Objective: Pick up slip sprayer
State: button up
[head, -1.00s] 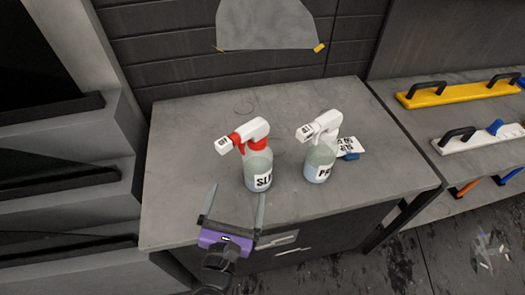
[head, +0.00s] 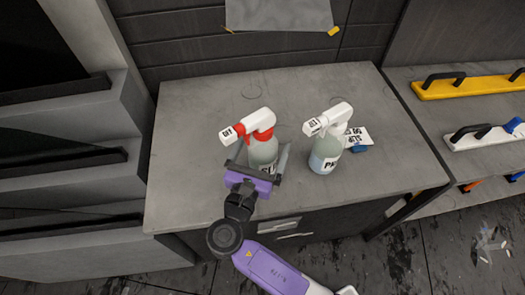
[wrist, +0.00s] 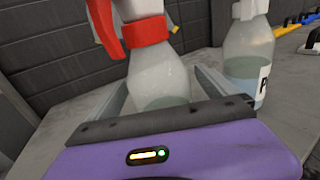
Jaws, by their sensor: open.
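The slip sprayer (head: 262,148) is a clear bottle with a red collar and a white and red trigger head. It stands upright on the grey cabinet top. My gripper (head: 264,158) is open, with a finger on each side of the bottle's lower body. The wrist view shows the slip sprayer (wrist: 157,75) straight ahead between the spread fingers. I cannot tell whether the fingers touch it. The gripper hides most of its label and base in the head view.
A second white-headed sprayer (head: 325,155) stands close on the right. A white labelled card with a blue part (head: 357,138) lies behind it. The cabinet top (head: 190,150) is clear to the left. Yellow and white handled tools (head: 470,87) lie on the right shelf.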

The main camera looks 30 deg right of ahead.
jog(key=c, duration=1.9)
jog(key=shift+c, duration=0.2)
jog(key=shift+r, duration=0.1)
notch_tip(320, 180, up, 20)
jog(key=shift+f+p, duration=0.15)
jog(key=shift+p, duration=0.25)
jog(key=shift+a, duration=0.1)
